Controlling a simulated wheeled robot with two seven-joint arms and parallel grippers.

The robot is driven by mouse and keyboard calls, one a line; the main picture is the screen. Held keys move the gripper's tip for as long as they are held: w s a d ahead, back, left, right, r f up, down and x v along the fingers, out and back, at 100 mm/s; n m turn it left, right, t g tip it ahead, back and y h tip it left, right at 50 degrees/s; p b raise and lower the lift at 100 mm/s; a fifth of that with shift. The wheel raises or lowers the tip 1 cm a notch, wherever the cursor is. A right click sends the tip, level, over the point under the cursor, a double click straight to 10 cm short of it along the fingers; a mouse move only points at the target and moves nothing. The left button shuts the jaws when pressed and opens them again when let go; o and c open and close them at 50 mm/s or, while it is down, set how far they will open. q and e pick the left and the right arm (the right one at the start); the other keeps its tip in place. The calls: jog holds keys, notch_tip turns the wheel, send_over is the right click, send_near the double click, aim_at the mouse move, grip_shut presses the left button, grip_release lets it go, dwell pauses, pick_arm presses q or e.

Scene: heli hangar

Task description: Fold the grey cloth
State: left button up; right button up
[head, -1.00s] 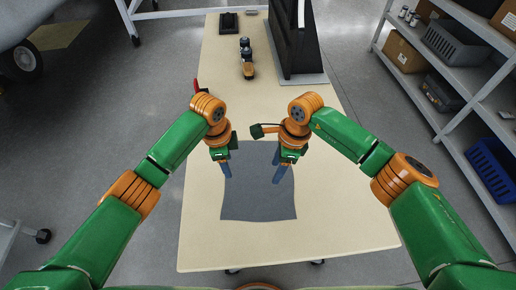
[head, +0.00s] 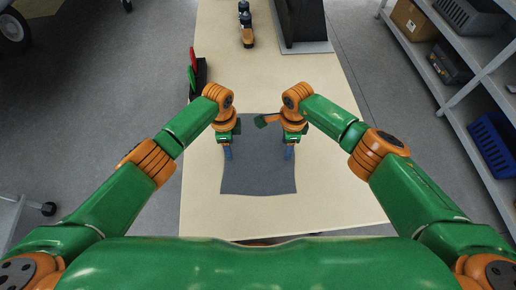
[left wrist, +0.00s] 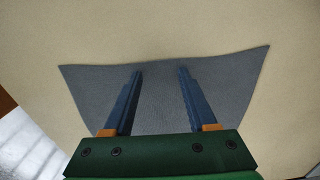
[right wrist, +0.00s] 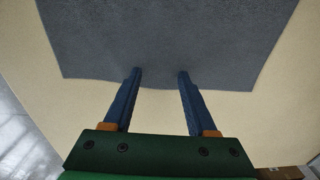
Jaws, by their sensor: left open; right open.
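The grey cloth (head: 258,178) lies flat and spread out on the pale table (head: 340,185). My left gripper (head: 228,153) is open and empty over the cloth's left side. In the left wrist view its fingertips (left wrist: 160,72) point down near one edge of the cloth (left wrist: 160,95). My right gripper (head: 289,153) is open and empty over the cloth's right side. In the right wrist view its fingertips (right wrist: 160,72) reach just past an edge onto the cloth (right wrist: 165,40). I cannot tell whether the fingertips touch the cloth. My wrists hide part of its far edge.
A dark holder (head: 202,78) with red and green items stands at the table's left edge. A small orange-and-dark object (head: 247,36) and a black stand (head: 302,22) are farther back. A shelf (head: 440,75) with boxes and a blue crate (head: 496,140) stands right. The near table is clear.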

pick_arm(q)
jog(key=shift+f+b, duration=0.3)
jog(key=shift+b, duration=0.05)
pick_arm(e)
jog(key=shift+f, duration=0.3)
pick_arm(q)
jog(key=shift+r, duration=0.2)
jog(key=shift+c, duration=0.8)
pick_arm(e)
jog(key=shift+s+r, duration=0.1)
jog(key=shift+r, duration=0.1)
jog(key=shift+c, duration=0.8)
pick_arm(q)
grip_shut()
pick_arm(e)
grip_shut()
